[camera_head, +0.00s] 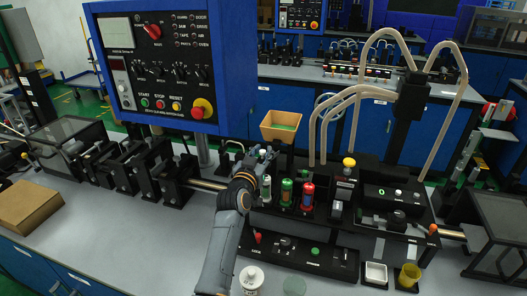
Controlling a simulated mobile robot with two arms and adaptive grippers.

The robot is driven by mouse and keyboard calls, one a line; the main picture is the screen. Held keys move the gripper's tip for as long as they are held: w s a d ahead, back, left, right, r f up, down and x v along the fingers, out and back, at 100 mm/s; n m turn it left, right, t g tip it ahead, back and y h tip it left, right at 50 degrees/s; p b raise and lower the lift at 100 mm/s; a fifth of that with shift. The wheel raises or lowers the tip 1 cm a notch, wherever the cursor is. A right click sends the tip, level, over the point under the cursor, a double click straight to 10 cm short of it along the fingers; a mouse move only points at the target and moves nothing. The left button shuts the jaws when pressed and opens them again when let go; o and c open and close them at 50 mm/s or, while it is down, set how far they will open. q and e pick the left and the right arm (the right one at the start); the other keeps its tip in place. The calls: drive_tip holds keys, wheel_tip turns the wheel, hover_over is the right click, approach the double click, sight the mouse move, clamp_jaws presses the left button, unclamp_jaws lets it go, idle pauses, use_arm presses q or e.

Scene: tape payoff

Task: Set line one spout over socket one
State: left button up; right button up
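My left gripper (258,162) reaches in from the bottom over the black station, its fingers around small pale, green-topped vials at the station's left end. Its fingers are too small and overlapped to tell if they hold one. Several cream tubes (352,93) arch from a black post (409,110), and some ends hang down behind the station. I cannot tell which tube is line one. A green bottle (286,193) and a red bottle (308,195) stand upright in the station just right of the gripper. No socket can be made out as socket one. My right gripper is not in view.
A blue control panel (178,70) stands behind left. A tan bin (281,126) is behind the gripper. A yellow-topped device (348,163), a white tray (376,273) and a yellow cup (409,275) are to the right. A white round container (251,279) stands near the front edge.

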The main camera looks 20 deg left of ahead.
use_arm(q)
drive_tip(key=shift+s+a+r, duration=0.1)
drive_tip(key=shift+r, duration=0.15)
drive_tip(key=s, duration=1.2)
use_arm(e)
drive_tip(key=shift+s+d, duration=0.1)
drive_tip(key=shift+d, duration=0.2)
